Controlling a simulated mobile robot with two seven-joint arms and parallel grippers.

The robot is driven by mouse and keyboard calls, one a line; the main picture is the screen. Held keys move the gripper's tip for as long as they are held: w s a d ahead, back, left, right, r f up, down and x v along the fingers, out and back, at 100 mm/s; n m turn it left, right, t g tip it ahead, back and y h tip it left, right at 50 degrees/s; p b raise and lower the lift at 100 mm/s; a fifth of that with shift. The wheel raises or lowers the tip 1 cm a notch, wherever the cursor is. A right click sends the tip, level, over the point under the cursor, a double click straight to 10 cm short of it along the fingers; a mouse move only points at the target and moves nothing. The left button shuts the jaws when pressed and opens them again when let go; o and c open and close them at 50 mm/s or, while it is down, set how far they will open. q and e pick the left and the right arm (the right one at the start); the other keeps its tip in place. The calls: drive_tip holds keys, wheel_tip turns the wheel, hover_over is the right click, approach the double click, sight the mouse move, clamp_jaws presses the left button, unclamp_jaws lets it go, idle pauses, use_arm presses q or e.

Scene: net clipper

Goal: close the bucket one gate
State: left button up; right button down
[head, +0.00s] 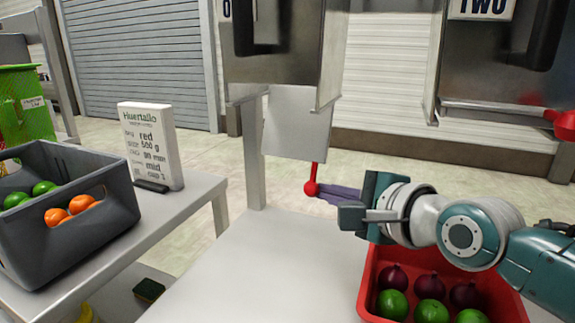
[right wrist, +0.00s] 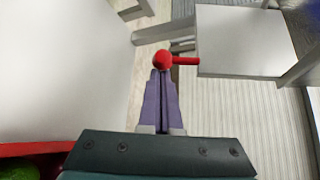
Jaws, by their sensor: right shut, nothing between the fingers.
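Bucket one (head: 285,60) is a metal hopper at the top centre of the head view, its label partly cut off. A flat grey plate (head: 297,125), which looks like its gate, hangs below it. It also shows in the right wrist view (right wrist: 240,42). A red lever with a ball knob (head: 311,188) hangs down at the plate's lower right. My right gripper (head: 322,193) is shut and empty, its purple fingertips right at the knob. In the right wrist view the knob (right wrist: 163,60) is just beyond the fingertips; contact is unclear. My left gripper is not in view.
Bucket two (head: 490,60) with its own red knob (head: 565,124) is at the right. A red crate (head: 368,290) with onions and limes stands below my right arm. A grey crate (head: 70,225) and a sign (head: 150,145) stand on the left table.

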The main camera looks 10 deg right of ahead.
drive_tip(key=s+a+r+m+g+p, duration=0.1)
drive_tip(key=s+a+r+p, duration=0.1)
drive_tip(key=r+p, duration=0.3)
drive_tip(key=s+a+r+m+g+y+p, duration=0.1)
drive_tip(key=s+r+p, duration=0.3)
drive_tip(key=p, duration=0.9)
drive_tip(key=s+a+r+m+g+p, duration=0.2)
drive_tip(key=r+p, duration=0.4)
drive_tip(key=p, duration=0.4)
drive_tip(key=shift+s+a+r+g+y, duration=0.15)
drive_tip(key=shift+s+a+g+y, duration=0.25)
drive_tip(key=shift+s+a+g, duration=0.15)
